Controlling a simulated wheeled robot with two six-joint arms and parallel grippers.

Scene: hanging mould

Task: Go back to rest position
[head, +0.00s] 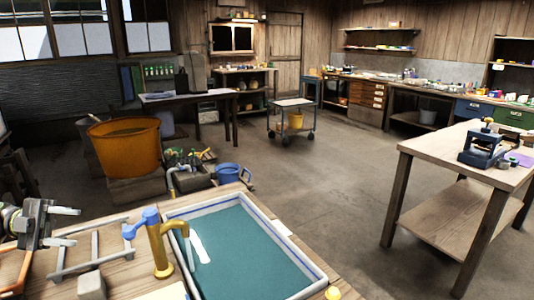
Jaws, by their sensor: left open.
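My left gripper (70,226) is at the lower left. Its two pale fingers are apart with nothing between them. It is close to the left side of a grey rack-like frame (96,262) on the wooden worktop; I cannot tell whether they touch. A brass tap with a blue handle (160,250) stands between that frame and a white-rimmed vat of teal liquid (240,250). A white streak shows on the liquid. My right gripper is not in view. I cannot make out a hanging mould for certain.
A grey block (91,286) lies at the worktop's front. An orange tub (126,146) and a blue bucket (229,174) stand beyond it. A wooden table (440,150) with a blue press (485,148) is at the right. The floor (320,185) between is clear.

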